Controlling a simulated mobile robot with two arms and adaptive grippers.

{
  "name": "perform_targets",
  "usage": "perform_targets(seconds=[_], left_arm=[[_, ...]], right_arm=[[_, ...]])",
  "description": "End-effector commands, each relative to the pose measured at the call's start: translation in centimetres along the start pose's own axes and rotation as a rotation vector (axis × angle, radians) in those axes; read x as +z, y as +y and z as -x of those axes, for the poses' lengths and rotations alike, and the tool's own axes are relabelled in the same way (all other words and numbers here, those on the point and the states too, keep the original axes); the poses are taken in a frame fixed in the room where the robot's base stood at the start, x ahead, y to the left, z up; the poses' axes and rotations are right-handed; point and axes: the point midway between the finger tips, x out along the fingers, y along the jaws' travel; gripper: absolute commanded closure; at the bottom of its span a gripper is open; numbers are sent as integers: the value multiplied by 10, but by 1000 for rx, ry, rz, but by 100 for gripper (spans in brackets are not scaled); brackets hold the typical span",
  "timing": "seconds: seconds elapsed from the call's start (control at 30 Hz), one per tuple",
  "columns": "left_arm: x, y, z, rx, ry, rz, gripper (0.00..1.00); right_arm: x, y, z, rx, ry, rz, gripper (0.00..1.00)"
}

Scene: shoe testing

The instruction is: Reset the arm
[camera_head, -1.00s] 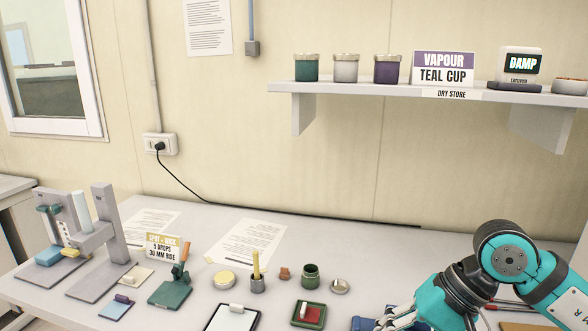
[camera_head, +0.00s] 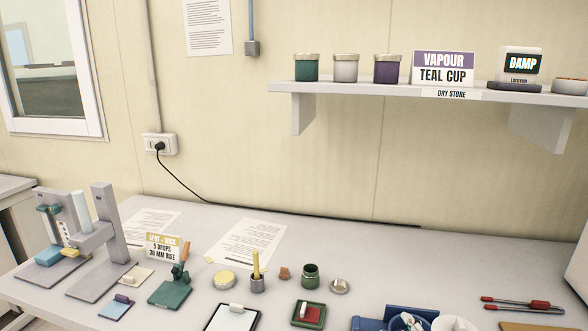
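Neither of my grippers is clearly in view, and no arm link shows over the bench (camera_head: 350,240). A small white and teal shape (camera_head: 408,321) shows at the bottom edge, at a blue holder (camera_head: 368,324). It is cut off by the frame, and I cannot tell what it is.
A white round vessel (camera_head: 453,324) is beside the blue holder. Red-handled tongs (camera_head: 530,304) lie at the right. A red pad (camera_head: 309,314), a green jar (camera_head: 311,275) and a grey test stand (camera_head: 107,235) are further left. The shelf (camera_head: 400,94) overhangs the back. The bench's back right is clear.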

Motion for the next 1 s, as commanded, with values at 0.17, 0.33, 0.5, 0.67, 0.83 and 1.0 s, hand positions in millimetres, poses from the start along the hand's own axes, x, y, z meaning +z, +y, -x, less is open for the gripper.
perform_targets(seconds=[0.17,0.33,0.5,0.67,0.83,1.0], left_arm=[[-1,0,0,0,2,0,58],[-1,0,0,0,2,0,58],[-1,0,0,0,1,0,58],[0,0,-5,0,1,0,58],[3,0,-15,0,-2,0,58],[4,0,-27,0,-3,0,58]], right_arm=[[74,-93,56,-305,-377,-388,62],[104,-148,116,-482,-647,-605,62],[116,-185,171,-607,-863,-750,62],[128,-218,203,-685,-1012,-828,62],[156,-271,186,-697,-1023,-817,62],[192,-337,176,-714,-1043,-807,62]])
